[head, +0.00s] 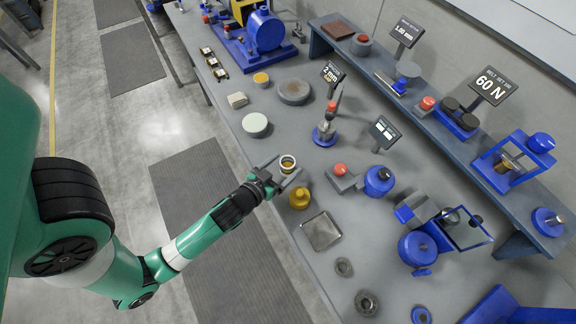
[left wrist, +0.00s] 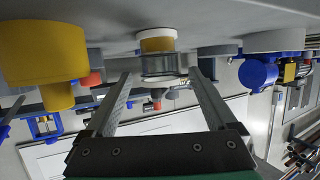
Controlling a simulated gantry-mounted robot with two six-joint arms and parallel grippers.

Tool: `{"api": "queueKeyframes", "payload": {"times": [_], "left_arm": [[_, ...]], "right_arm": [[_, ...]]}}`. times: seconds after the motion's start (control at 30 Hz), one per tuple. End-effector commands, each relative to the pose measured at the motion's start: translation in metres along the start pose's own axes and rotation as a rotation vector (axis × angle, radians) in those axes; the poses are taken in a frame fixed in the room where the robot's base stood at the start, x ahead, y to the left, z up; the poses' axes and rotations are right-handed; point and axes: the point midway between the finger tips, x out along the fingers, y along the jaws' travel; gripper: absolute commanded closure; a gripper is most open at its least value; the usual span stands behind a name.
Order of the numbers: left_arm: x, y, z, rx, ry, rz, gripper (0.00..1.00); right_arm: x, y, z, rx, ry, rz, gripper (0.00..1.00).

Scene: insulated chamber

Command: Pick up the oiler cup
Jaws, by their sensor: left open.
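The oiler cup (head: 288,161) is a small round cup with a brass-coloured band and a pale ring, standing on the grey bench near its left edge. In the left wrist view, which is upside down, the cup (left wrist: 158,58) shows a clear body, a brass band and a white base against the bench. My left gripper (head: 283,175) is open and low over the bench, its fingers pointing at the cup. In the wrist view the gripper (left wrist: 160,78) has its two fingertips on either side of the cup's lower picture part, with gaps visible. My right gripper is not in view.
A blue-based oiler stand (head: 325,134) and a red-topped block (head: 341,178) are to the right.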

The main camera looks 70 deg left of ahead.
Motion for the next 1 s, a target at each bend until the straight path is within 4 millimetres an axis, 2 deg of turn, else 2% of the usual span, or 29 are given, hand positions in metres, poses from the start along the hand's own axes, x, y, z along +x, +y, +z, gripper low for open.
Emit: {"api": "queueKeyframes", "payload": {"times": [0.17,0.4,0.67,1.0], "left_arm": [[0.009,0.0,-0.001,-0.002,0.002,-0.001,0.09],[0.048,-0.001,-0.001,0.0,0.002,-0.001,0.09],[0.052,0.0,-0.001,0.0,0.0,0.001,0.09],[0.052,0.0,-0.001,0.0,0.0,0.001,0.69]], "right_arm": [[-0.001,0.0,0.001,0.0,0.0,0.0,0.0],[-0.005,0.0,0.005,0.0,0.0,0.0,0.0],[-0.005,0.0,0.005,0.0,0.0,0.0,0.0],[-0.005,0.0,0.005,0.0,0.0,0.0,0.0]]}}
